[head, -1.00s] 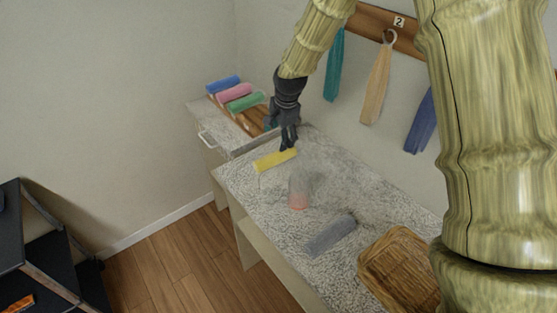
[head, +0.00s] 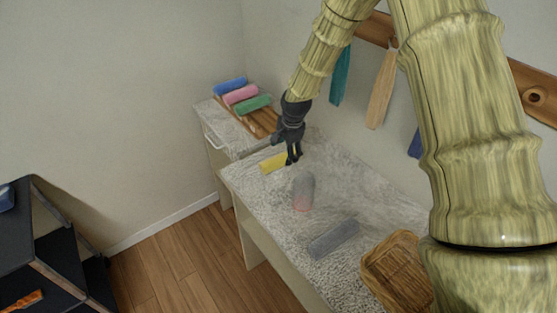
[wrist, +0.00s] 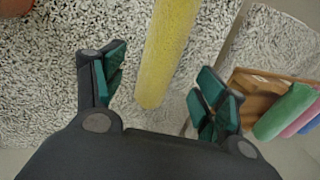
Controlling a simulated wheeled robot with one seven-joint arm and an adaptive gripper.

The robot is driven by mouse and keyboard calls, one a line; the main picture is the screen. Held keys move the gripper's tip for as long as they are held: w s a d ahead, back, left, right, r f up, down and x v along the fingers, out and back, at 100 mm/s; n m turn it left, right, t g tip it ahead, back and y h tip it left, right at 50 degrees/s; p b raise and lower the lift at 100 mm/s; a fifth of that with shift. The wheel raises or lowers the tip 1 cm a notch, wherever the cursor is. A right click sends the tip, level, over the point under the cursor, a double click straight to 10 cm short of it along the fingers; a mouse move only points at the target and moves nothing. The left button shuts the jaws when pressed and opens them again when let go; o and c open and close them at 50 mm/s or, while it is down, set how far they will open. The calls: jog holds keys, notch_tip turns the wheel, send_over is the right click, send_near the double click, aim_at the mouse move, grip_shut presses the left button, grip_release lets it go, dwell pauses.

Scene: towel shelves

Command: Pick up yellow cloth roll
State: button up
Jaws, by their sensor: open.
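The yellow cloth roll (head: 272,163) lies on the speckled countertop (head: 245,190) near its far left end. My gripper (head: 292,160) is just above the roll's right end and hides part of it in the head view. In the wrist view the yellow roll (wrist: 166,50) runs up from between the two open fingers (wrist: 160,90). Its near end sits between the fingertips, with a gap on each side. The fingers hold nothing.
A grey and pink item (head: 303,192) and a grey roll (head: 333,238) lie on the counter nearby. Blue, pink and green rolls (head: 252,103) rest on a wooden rack at the far left. Towels hang on the wall.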

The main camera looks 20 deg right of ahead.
aim_at(284, 155)
jog(key=shift+p+x, duration=1.05)
jog(key=shift+x, duration=1.2)
jog(key=c, duration=1.1)
